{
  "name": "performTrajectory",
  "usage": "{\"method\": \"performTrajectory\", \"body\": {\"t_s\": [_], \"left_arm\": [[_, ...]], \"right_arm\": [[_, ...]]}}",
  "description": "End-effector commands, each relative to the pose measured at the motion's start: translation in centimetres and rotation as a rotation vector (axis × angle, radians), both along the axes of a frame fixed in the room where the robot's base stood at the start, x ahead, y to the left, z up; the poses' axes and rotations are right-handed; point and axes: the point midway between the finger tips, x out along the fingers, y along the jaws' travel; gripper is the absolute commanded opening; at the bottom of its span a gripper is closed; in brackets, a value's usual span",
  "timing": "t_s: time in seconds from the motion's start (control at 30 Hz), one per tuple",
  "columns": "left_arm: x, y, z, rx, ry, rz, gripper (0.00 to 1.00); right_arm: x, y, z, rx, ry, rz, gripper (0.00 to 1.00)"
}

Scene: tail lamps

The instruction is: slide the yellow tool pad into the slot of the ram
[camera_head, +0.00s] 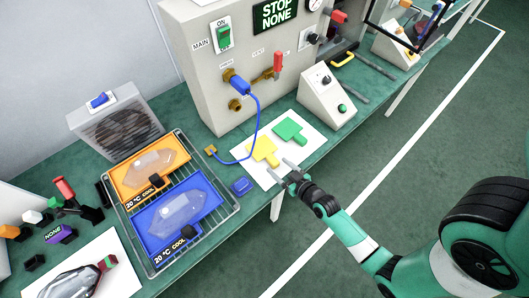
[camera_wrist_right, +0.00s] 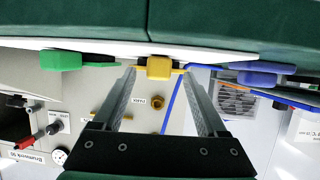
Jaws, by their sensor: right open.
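The yellow tool pad (camera_head: 263,150) lies flat on a white sheet, its narrow tab pointing toward my right gripper (camera_head: 282,167). In the right wrist view the yellow pad's tab (camera_wrist_right: 158,67) shows between the tips of my right gripper (camera_wrist_right: 159,75). The jaws are open with a gap on both sides of the tab. A green tool pad (camera_head: 290,130) lies beside the yellow one, and also shows in the right wrist view (camera_wrist_right: 75,60). The ram and its slot cannot be clearly made out. My left gripper is not in view.
A grey control cabinet (camera_head: 205,75) with a blue hose (camera_head: 257,120) stands behind the sheet. A sloped control box (camera_head: 327,97) stands to the right.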

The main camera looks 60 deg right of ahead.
Motion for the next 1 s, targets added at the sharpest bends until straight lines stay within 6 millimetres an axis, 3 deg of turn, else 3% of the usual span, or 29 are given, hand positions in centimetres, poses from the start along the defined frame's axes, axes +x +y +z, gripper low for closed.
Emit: {"method": "performTrajectory", "body": {"t_s": [0.2,0.43,0.83,1.0], "left_arm": [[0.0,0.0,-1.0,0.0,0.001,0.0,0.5],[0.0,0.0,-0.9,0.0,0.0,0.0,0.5],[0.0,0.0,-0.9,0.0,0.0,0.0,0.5],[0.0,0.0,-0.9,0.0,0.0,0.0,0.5]], "right_arm": [[2.6,-1.6,-1.2,-0.001,0.0,0.0,0.75],[2.7,-1.7,-1.2,0.0,0.0,0.0,0.75],[2.7,-1.6,-1.2,0.0,0.0,0.0,0.03],[2.7,-1.7,-1.2,0.0,-0.001,0.0,0.0]]}}
